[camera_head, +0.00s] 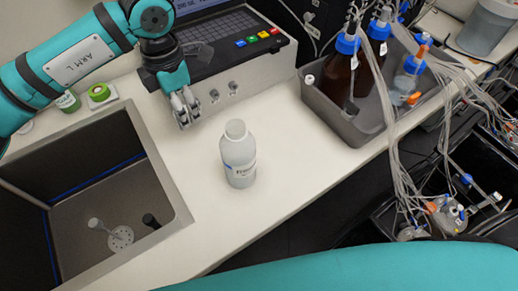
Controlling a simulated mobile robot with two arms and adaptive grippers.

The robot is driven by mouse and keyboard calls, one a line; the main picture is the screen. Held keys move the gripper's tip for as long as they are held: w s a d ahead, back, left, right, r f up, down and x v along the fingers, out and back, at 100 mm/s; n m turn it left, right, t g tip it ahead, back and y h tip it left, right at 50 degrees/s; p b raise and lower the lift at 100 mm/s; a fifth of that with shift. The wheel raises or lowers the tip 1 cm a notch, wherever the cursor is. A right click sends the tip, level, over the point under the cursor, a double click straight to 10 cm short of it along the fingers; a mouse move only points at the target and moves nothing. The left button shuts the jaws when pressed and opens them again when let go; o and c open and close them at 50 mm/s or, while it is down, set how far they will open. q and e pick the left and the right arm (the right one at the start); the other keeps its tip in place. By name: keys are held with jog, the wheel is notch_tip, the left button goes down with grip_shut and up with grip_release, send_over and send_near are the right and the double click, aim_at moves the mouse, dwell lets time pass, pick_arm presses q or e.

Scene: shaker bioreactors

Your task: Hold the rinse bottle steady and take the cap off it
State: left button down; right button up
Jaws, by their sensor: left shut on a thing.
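The rinse bottle (239,166), pale and translucent with a printed label and a blue mark, stands upright on the white bench. Its top is whitish and rounded; I cannot tell whether this is the cap or a bare neck. No gripper touches the bottle. My left gripper (185,110) is up and to the left of it, pointing down over the bench near the front of a keyboard unit. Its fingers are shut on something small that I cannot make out. My right gripper is not in view.
A sink (178,189) opens at the left. The keyboard unit (285,58) stands behind. A grey tray (345,124) holds brown bottles with blue caps and tubing at the back right. Bench around the bottle is clear; its front edge runs close by at lower right.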

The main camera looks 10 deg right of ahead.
pick_arm(q)
jog(key=d+r+n, duration=0.2)
jog(key=d+n, duration=0.6)
jog(key=n, duration=0.4)
jog(key=r+n+p, duration=0.1)
jog(key=r+n, duration=0.1)
jog(key=n, duration=1.1)
send_over(259, 153)
notch_tip(259, 153, down, 17)
jog(key=p, duration=0.4)
jog(key=shift+p, duration=0.4)
jog(key=shift+f+b, duration=0.35)
jog(key=shift+f, duration=0.1)
jog(key=c, duration=1.1)
grip_release()
jog(key=shift+r+p, duration=0.3)
jog(key=shift+r, duration=0.15)
jog(key=shift+w+r+b, duration=0.1)
jog(key=shift+r+b, duration=1.6)
jog(key=shift+r, duration=4.3)
